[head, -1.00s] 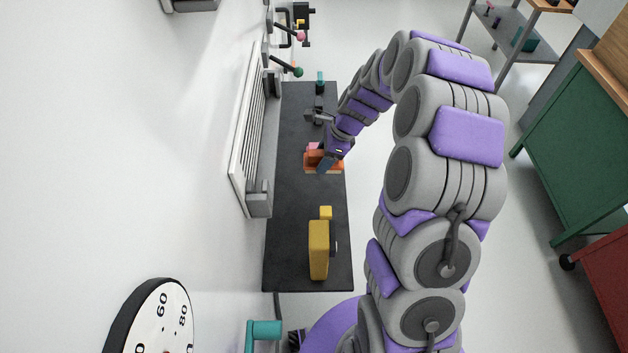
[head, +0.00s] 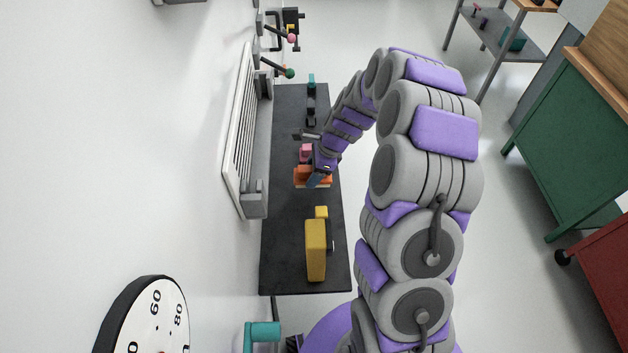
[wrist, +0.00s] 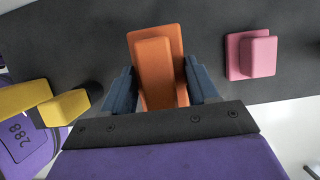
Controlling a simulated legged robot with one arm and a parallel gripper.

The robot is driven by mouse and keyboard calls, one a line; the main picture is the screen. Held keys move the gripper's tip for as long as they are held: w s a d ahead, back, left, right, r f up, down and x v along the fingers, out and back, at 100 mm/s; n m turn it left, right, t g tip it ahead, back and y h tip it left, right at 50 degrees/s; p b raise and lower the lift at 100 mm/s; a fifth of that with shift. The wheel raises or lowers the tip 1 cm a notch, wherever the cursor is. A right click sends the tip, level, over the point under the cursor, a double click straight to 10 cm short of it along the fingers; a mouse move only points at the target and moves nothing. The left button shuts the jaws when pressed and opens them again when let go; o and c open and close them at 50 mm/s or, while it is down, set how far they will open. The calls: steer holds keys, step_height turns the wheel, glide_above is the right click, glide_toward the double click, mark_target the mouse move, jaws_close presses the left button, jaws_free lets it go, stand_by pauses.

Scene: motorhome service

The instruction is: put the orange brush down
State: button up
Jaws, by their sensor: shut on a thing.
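The orange brush (head: 312,175) is a block with a raised back and a pale underside edge. It is at my gripper (head: 318,180), over the dark shelf (head: 290,235). In the wrist view the orange brush (wrist: 155,65) lies between the two blue fingers of my gripper (wrist: 162,92), which is shut on it. The dark shelf surface (wrist: 75,40) is behind it. I cannot tell whether the brush touches the shelf or hangs just above it.
A pink block (head: 306,152) sits on the shelf beyond the brush; it also shows in the wrist view (wrist: 252,54). A white louvred panel (head: 240,130) is on the wall at left. A teal item (head: 311,80) stands at the far end.

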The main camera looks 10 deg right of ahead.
steer(key=x, duration=0.4)
steer(key=shift+s, duration=0.15)
steer(key=shift+d+f, duration=0.1)
steer(key=shift+d, duration=0.75)
steer(key=shift+d+f+p, duration=0.1)
steer(key=shift+d+p, duration=0.1)
steer(key=shift+p, duration=0.1)
steer(key=o, duration=0.7)
steer(key=shift+a, duration=0.2)
steer(key=o, duration=0.3)
steer(key=shift+a, duration=0.6)
